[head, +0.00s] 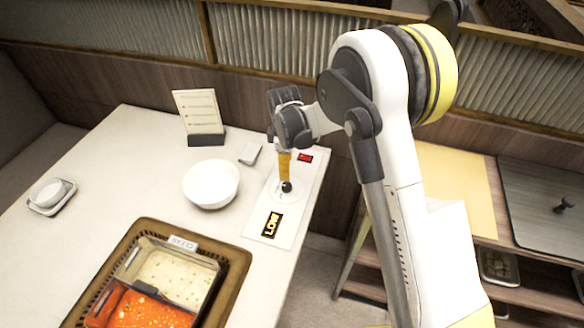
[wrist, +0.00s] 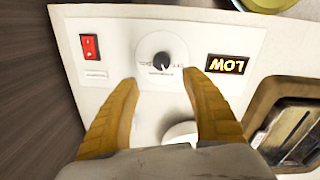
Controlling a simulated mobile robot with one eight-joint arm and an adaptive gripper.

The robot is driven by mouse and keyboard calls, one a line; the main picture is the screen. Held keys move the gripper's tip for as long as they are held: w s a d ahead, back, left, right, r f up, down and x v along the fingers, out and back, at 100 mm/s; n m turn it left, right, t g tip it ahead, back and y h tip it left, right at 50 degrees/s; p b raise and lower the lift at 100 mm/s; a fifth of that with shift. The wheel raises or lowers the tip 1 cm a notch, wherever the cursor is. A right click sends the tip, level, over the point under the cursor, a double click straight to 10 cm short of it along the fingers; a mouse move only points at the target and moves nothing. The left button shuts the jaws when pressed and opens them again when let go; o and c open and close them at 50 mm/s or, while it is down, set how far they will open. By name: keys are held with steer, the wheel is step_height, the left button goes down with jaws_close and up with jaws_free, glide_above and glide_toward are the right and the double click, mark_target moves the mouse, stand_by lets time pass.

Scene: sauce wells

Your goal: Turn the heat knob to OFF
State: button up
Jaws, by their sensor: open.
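The heat knob (wrist: 162,65) is a small black dial with a light pointer mark, set in a white disc on the white control panel (wrist: 120,40). In the head view the knob (head: 286,187) shows just below my fingertips. The display (wrist: 227,65) beside it reads LOW, upside down in the wrist view; it also shows in the head view (head: 271,224). My gripper (wrist: 161,78) is open and empty, with its orange fingers on either side of the knob and pointing at the panel. I cannot tell whether they touch it.
A red switch (wrist: 90,47) sits on the panel's other end. A white bowl (head: 211,184) stands close left of the panel. A divided pot (head: 165,285) of pale and red broth sits in the table in front. A menu stand (head: 199,115) is behind.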

mark_target(286, 186)
step_height(286, 186, down, 10)
steer(key=b, duration=0.3)
steer(key=shift+f, duration=0.25)
steer(key=shift+c, duration=0.5)
steer(key=c, duration=1.1)
